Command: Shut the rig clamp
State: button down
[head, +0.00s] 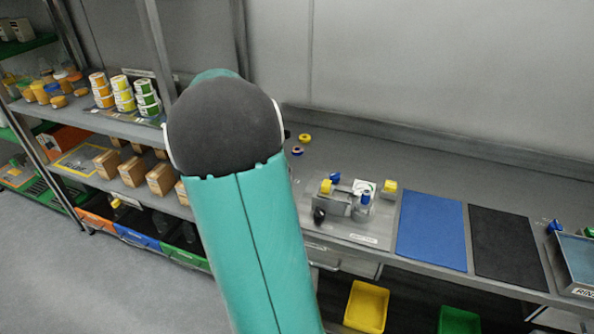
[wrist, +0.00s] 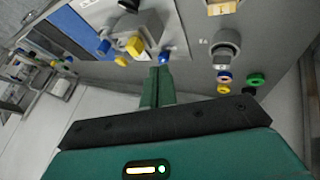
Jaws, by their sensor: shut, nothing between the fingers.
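The rig (head: 340,204) is a small grey block on a pale plate on the bench, right of my arm in the head view. It carries a yellow part (head: 326,187), a black knob (head: 319,215), and a blue part (head: 335,177) behind. I cannot tell which part is the clamp or whether it is open. In the wrist view the grey block (wrist: 138,25) shows with a yellow knob (wrist: 134,43). My gripper (wrist: 158,70) is shut and empty, its tips just below a blue knob (wrist: 164,58); contact is unclear. In the head view my arm hides the gripper.
A blue-capped bottle (head: 364,206) and a yellow piece (head: 390,186) stand by the rig. A blue mat (head: 432,230) and black mat (head: 505,245) lie to the right. Coloured rings (wrist: 256,79) lie near a grey round fixture (wrist: 226,45). Loaded shelves (head: 140,127) stand left.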

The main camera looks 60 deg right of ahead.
aim_at(335, 198)
jog(key=s+d+f, duration=0.4)
jog(key=s+f, duration=0.3)
jog(key=s, duration=0.1)
jog(key=shift+d+f, duration=0.25)
jog(key=shift+d, duration=0.1)
jog(key=shift+w, duration=0.1)
jog(key=s, duration=0.4)
jog(key=s+d, duration=0.1)
jog(key=s, duration=0.2)
jog(key=shift+w, duration=0.1)
